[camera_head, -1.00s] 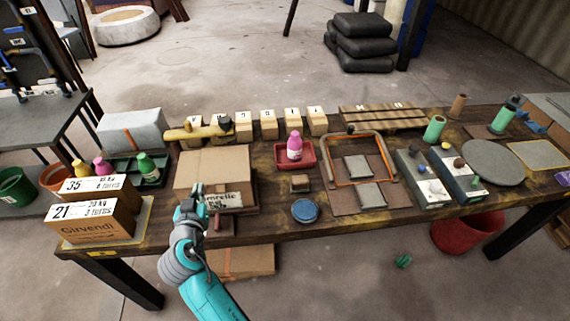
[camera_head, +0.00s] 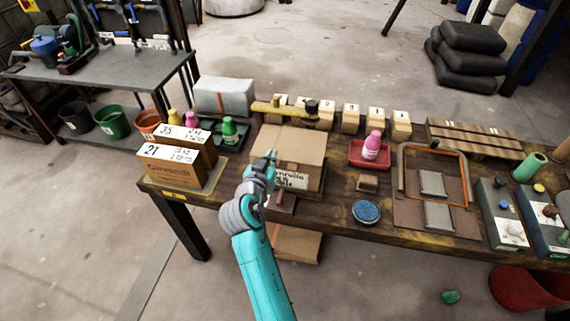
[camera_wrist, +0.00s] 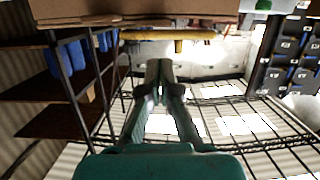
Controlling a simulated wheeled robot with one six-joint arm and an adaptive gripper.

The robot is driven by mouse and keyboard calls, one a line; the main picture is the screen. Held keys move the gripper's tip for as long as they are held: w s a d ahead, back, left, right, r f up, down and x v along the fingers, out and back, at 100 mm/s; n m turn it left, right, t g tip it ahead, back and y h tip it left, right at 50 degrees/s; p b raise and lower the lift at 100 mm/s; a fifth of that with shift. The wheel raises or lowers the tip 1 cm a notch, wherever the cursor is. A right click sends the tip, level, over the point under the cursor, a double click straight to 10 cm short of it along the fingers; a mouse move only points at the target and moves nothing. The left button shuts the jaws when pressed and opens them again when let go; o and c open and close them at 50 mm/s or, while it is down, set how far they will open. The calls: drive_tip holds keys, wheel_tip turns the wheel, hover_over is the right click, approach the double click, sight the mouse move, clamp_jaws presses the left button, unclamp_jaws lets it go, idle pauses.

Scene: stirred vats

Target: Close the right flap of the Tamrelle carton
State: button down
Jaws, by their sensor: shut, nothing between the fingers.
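The Tamrelle carton (camera_head: 305,145) is a tan cardboard box with a white label on its near side, standing near the front edge of the bench. Its top looks mostly flat; I cannot tell the angle of the right flap. My gripper (camera_head: 271,157) is shut and empty. In the head view it overlaps the carton's near left part; I cannot tell whether they touch. In the wrist view my gripper's fingertips (camera_wrist: 160,66) are together, and a cardboard surface (camera_wrist: 110,10) runs along the top edge. My arm hides part of the carton's near side.
Two brown Girvendi cartons (camera_head: 170,174) stand at left. A green bottle (camera_head: 229,130) is in a dark tray behind them. A yellow tool (camera_head: 280,107) lies behind the carton. A red tray (camera_head: 357,152) with a pink bottle and a blue disc (camera_head: 366,211) are to the right.

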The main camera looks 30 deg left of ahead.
drive_tip(key=r+v, duration=0.1)
drive_tip(key=v, duration=0.9)
drive_tip(key=s+d+f, duration=0.3)
drive_tip(key=d+f, duration=0.3)
drive_tip(key=d, duration=0.4)
drive_tip(key=s+d+f+n+g, duration=0.1)
drive_tip(key=s+d+f, duration=0.4)
drive_tip(key=d, duration=0.5)
drive_tip(key=s+d+f, duration=0.2)
drive_tip(key=d+f, duration=0.5)
drive_tip(key=d, duration=0.3)
drive_tip(key=s+d+m, duration=0.1)
drive_tip(key=s+d, duration=0.9)
drive_tip(key=s, duration=0.1)
drive_tip(key=s+d+r+m+h, duration=0.1)
drive_tip(key=s+d+r+h, duration=0.1)
drive_tip(key=s, duration=0.5)
drive_tip(key=s+d+r+m+t+h, duration=0.1)
drive_tip(key=s+d+r+m+h, duration=0.1)
drive_tip(key=s+d+r, duration=0.2)
wheel_tip(320, 180, up, 4)
drive_tip(key=s, duration=0.3)
drive_tip(key=shift+f, duration=0.2)
drive_tip(key=shift+d, duration=0.1)
